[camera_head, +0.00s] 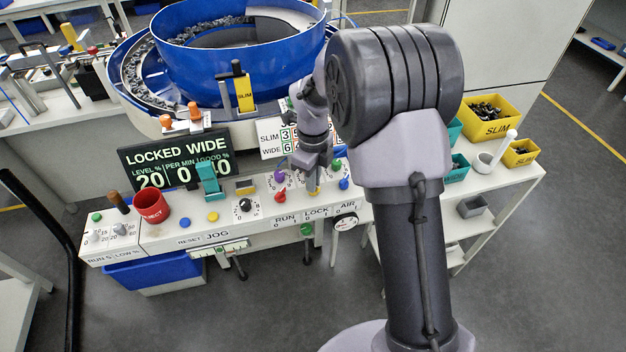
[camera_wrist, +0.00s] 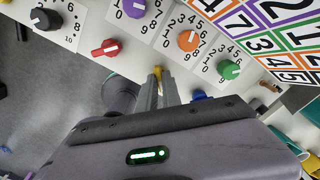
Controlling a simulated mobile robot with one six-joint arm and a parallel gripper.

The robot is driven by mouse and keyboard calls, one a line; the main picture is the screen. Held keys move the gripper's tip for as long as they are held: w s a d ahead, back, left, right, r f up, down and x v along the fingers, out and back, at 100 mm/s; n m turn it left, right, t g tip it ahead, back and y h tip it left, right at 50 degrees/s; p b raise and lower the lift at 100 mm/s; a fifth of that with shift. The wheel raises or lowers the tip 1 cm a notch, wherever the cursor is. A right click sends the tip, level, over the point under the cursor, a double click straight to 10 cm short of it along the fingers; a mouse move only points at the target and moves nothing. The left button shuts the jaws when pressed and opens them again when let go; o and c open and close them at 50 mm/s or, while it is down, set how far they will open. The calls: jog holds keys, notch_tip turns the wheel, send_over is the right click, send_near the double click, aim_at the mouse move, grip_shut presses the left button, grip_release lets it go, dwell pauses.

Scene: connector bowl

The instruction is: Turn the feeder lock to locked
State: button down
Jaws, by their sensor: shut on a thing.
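The feeder lock is a small yellow knob (camera_head: 314,191) on the white console, above the LOCK label (camera_head: 316,212). My gripper (camera_head: 312,178) points down over it, with its fingertips at the knob. In the wrist view the fingers (camera_wrist: 158,80) are shut on the yellow knob (camera_wrist: 158,70), and only a sliver of it shows between them. Its pointer and scale are hidden. The display (camera_head: 176,159) reads LOCKED WIDE, with 20 for level, 0 per minute and 40 good.
A red knob (camera_wrist: 105,48) sits left of the lock knob and a blue knob (camera_wrist: 198,95) right of it, both close. Purple, orange (camera_wrist: 188,40) and green (camera_wrist: 231,69) dials stand behind. The blue feeder bowl (camera_head: 235,65) is at the back, and a red cup (camera_head: 152,206) at left.

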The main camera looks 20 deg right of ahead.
jog(key=c, duration=1.5)
grip_release()
notch_tip(320, 180, up, 18)
jog(key=p, duration=0.6)
jog(key=shift+f, duration=0.25)
